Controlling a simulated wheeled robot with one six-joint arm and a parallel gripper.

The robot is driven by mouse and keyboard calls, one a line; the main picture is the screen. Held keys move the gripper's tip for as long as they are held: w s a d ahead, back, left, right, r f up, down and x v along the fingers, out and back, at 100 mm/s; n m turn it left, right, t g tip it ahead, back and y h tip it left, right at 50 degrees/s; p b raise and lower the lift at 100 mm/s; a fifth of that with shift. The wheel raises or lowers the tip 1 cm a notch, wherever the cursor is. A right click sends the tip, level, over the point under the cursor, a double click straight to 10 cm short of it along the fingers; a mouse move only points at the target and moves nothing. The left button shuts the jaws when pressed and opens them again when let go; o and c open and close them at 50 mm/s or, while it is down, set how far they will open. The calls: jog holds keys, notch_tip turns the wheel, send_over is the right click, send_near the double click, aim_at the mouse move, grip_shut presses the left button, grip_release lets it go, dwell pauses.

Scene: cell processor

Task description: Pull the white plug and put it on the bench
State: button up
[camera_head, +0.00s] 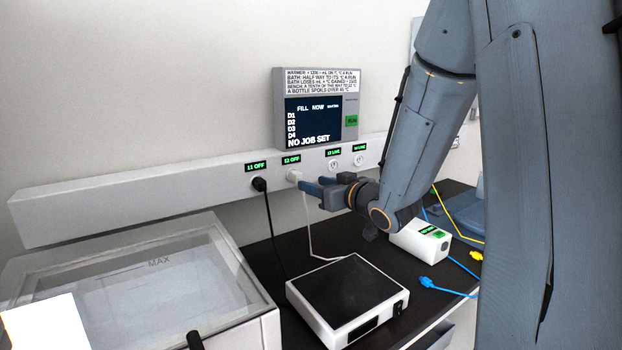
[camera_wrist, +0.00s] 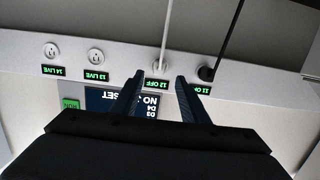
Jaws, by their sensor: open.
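The white plug (camera_head: 294,175) sits in the wall rail at the socket labelled "12 OFF", with its white cord hanging down to the bench. In the wrist view, which is upside down, the white plug (camera_wrist: 159,68) lies just beyond the fingertips and between their lines. My gripper (camera_head: 313,185) is open and empty, just right of the plug in the head view. In the wrist view my gripper (camera_wrist: 159,83) has its two dark fingers spread apart. The bench (camera_head: 262,240) is a dark surface below the rail.
A black plug (camera_head: 260,184) is in socket 11, beside the white one. Sockets 13 and 14 (camera_head: 346,162) are empty and read LIVE. A scale-like device (camera_head: 345,295), a clear-lidded bath (camera_head: 150,285) and a white box (camera_head: 420,241) stand on the bench. A screen (camera_head: 316,115) is above.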

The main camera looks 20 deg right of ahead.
aim_at(299, 179)
jog(key=p+x, duration=0.2)
jog(key=x, duration=0.5)
jog(key=shift+r, duration=0.15)
jog(key=shift+w+a, duration=0.15)
jog(key=shift+w, duration=0.5)
jog(key=shift+c, duration=0.5)
grip_shut()
